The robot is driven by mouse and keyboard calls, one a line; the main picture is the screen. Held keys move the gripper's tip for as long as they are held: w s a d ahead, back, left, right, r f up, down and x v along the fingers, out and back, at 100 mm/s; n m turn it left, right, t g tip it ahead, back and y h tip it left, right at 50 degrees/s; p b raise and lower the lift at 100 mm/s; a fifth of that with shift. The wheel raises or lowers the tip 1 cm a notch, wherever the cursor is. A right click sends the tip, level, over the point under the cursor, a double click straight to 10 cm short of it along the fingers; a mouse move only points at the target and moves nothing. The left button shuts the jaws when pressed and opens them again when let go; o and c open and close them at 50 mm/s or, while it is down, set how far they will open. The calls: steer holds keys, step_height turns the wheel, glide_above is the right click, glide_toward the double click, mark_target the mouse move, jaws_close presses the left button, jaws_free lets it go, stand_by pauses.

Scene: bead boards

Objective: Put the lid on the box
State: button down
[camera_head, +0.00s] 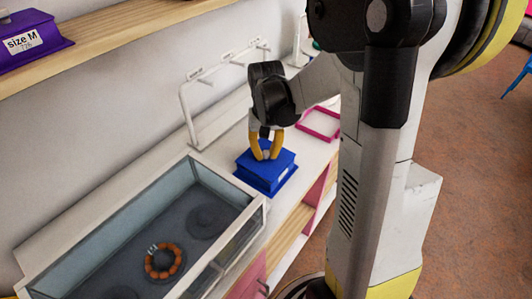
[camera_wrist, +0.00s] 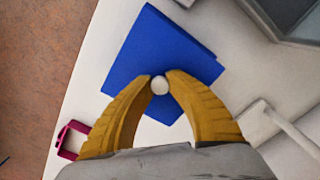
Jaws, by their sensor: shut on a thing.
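A blue lid (camera_head: 266,164) with a small pale round knob (camera_wrist: 160,85) lies over the blue box (camera_head: 283,182) on the white counter. My gripper (camera_head: 265,156) comes down from above, its yellow fingers closed around the knob. The wrist view shows the fingertips (camera_wrist: 160,75) on both sides of the knob, with the blue lid (camera_wrist: 155,48) spread beneath. The lid looks roughly in line with the box. I cannot tell whether it is fully seated or slightly raised.
A glass-sided basin (camera_head: 258,216) with an orange bead ring (camera_head: 163,262) is at the left front. A white rail stand (camera_head: 187,112) rises behind. A pink frame (camera_head: 320,124) lies beyond the box. A purple box (camera_head: 28,40) sits on the upper shelf (camera_head: 125,32).

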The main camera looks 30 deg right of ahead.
steer(key=shift+f+b, duration=0.35)
steer(key=shift+f, duration=0.05)
stand_by(0.4)
stand_by(0.6)
steer(key=c, duration=0.8)
jaws_free()
steer(key=shift+c, duration=0.2)
steer(key=shift+r, duration=0.1)
steer(key=shift+r+p, duration=3.05)
steer(key=shift+r, duration=0.9)
steer(key=shift+c, duration=0.2)
jaws_close()
